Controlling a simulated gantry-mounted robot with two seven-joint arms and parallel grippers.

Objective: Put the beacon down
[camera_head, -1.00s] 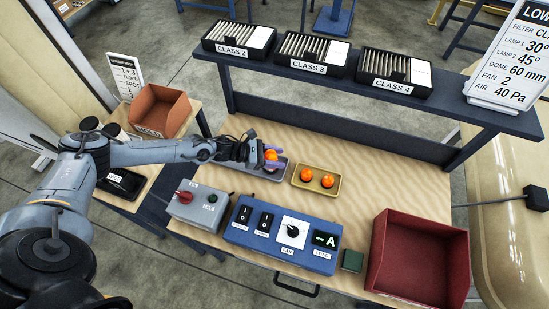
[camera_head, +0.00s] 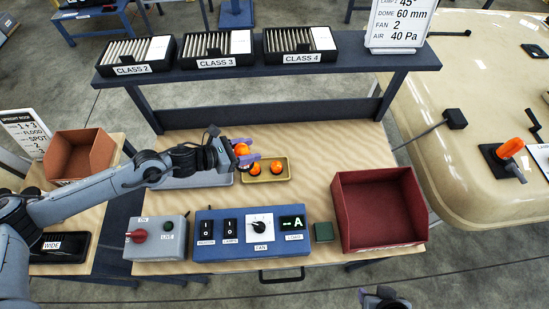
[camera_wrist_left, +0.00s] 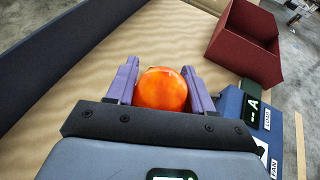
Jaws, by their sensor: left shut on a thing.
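My left gripper (camera_head: 248,149) is shut on an orange beacon (camera_head: 242,149), held between its purple fingers above the back left of the yellow tray. In the left wrist view the round orange top of the beacon (camera_wrist_left: 162,90) shows between the fingers; its underside is hidden. Two more orange beacons (camera_head: 254,168) (camera_head: 277,167) sit in the yellow tray (camera_head: 268,180). The grey tray (camera_head: 200,181) beside it is partly hidden by my left arm. My right gripper (camera_head: 384,297) shows only partly at the bottom edge; its jaws are unclear.
A blue switch box (camera_head: 250,248), a grey box with a red knob (camera_head: 157,238) and a dark red bin (camera_head: 378,210) stand on the bench. A shelf (camera_head: 270,75) carries card boxes behind. An orange part (camera_head: 511,147) stands on the cream cab roof (camera_head: 465,90). The bench right of the yellow tray is clear.

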